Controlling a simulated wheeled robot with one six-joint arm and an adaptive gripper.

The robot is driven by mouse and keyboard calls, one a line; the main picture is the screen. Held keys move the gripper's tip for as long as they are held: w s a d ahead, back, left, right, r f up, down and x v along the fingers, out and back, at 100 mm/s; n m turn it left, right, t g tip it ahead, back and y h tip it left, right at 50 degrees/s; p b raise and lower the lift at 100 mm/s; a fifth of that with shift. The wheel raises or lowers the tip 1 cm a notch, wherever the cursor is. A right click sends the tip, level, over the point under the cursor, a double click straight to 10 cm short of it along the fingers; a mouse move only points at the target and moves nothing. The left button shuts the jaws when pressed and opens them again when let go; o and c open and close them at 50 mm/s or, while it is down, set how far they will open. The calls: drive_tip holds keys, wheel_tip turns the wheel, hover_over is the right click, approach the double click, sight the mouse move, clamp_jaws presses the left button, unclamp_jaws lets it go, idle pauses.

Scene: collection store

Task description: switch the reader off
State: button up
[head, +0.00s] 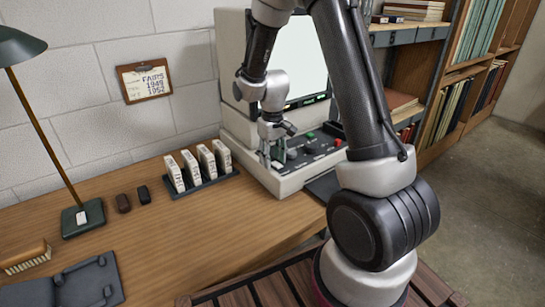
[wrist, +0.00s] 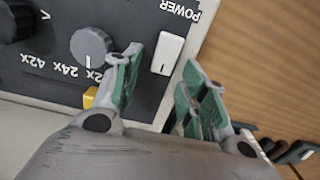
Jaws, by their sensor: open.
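The reader (head: 285,182) is a beige machine at the back of the desk, with a pale, bright screen (head: 302,62) and a dark control panel. In the wrist view, the white POWER rocker switch (wrist: 167,54) sits near the panel's edge. My gripper (head: 272,150) is over the panel's left end, pointing down. In the wrist view my gripper (wrist: 161,75) is open and empty, its green-padded fingers on either side of the switch's near end. Whether they touch the panel I cannot tell. In the head view the gripper largely hides the switch.
A grey knob (wrist: 91,46) with magnification marks and a yellow button (wrist: 90,97) are beside the left finger. A red button (head: 311,135) is farther along the panel. A rack of white boxes (head: 199,183) stands left of the reader. A lamp (head: 82,217) is at far left.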

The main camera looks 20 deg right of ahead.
sight(280, 166)
clamp_jaws()
drive_tip(key=shift+s+d+r+t+y, duration=0.1)
drive_tip(key=shift+s+r+t+y, duration=0.1)
drive_tip(key=shift+t, duration=0.65)
drive_tip(key=shift+s+r+t+y, duration=0.1)
drive_tip(key=shift+s+t, duration=0.1)
drive_tip(key=shift+t, duration=0.65)
unclamp_jaws()
drive_tip(key=v, duration=1.2)
